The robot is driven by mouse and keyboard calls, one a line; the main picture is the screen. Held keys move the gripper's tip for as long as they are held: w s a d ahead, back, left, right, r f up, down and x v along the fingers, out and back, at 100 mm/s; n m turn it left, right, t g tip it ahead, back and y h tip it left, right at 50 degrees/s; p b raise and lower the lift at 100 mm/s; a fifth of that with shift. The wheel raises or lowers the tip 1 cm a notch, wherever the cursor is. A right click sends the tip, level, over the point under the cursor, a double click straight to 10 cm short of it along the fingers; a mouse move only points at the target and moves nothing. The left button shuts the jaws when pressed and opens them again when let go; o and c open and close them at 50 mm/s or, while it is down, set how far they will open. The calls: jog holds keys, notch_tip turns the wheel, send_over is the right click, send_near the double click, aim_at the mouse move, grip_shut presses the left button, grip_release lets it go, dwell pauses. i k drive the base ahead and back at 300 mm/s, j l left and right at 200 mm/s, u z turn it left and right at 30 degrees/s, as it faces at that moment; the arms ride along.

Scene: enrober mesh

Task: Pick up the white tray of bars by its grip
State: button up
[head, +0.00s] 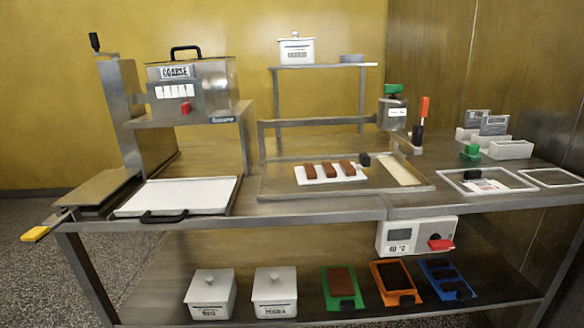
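The small white tray (338,180) lies on the steel worktop in the middle of the view, inside a shallow metal frame. It carries three brown bars (329,170) side by side. A small black block (365,159) stands at the tray's right back corner and looks like its grip; whether it is joined to the tray is hard to tell. My gripper is not in view.
A larger empty white tray (190,192) with a black front handle lies to the left, below a steel machine (205,85). A metal bar (320,121) spans behind the bars. A dispenser (393,112) stands right. Lidded tins and coloured trays fill the lower shelf (240,250).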

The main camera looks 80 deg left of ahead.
aim_at(344, 172)
jog(key=u, duration=1.8)
jog(key=i+l+u, duration=0.1)
jog(key=i+l, duration=0.2)
jog(key=i+l+u, duration=0.1)
jog(key=i+l, duration=0.2)
jog(key=l, duration=0.25)
